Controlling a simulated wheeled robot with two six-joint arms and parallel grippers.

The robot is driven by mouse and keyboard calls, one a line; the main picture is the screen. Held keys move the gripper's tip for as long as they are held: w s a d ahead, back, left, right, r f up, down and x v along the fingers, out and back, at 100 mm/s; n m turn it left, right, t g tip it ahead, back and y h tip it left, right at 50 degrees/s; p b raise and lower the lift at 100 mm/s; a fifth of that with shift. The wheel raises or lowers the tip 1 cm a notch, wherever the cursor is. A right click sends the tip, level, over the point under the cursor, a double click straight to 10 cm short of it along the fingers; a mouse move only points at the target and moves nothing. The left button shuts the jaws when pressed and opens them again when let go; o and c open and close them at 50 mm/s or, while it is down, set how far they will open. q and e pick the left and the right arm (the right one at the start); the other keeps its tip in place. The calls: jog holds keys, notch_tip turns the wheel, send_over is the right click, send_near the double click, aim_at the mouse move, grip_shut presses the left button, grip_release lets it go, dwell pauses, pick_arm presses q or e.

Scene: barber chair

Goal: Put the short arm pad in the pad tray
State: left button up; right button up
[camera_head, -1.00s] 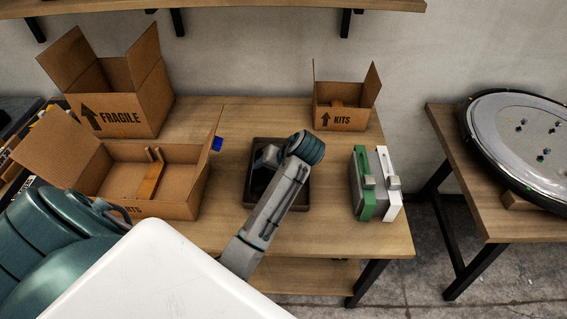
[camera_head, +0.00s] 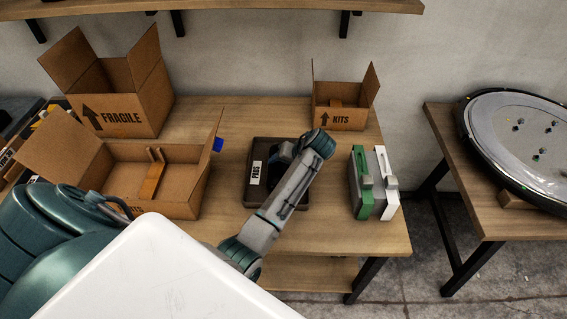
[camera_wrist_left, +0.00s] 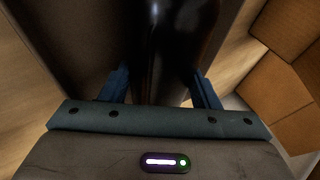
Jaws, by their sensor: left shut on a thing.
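The pad tray (camera_head: 250,193), a dark brown square tray with a white "PADS" label, sits on the table in the head view. My left arm crosses over its right part and hides much of its inside. My left gripper (camera_wrist_left: 160,88) points down in the left wrist view, its two blue fingers on either side of a glossy black piece, the short arm pad (camera_wrist_left: 178,45). The gripper is shut on it. In the head view my gripper is mostly hidden behind my wrist, over the tray. Whether the pad touches the tray floor cannot be told. My right gripper is not in view.
An open cardboard box (camera_head: 180,207) stands left of the tray, with a "FRAGILE" box (camera_head: 140,107) behind it and a small "KITS" box (camera_head: 340,117) at the back. A green and white item (camera_head: 362,190) stands right of the tray. Bare table lies behind the tray.

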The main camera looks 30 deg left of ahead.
pick_arm(q)
jog(key=o, duration=1.1)
jog(key=shift+o, duration=0.4)
jog(key=b+v, duration=0.1)
jog(key=v, duration=1.1)
jog(key=shift+b, duration=0.4)
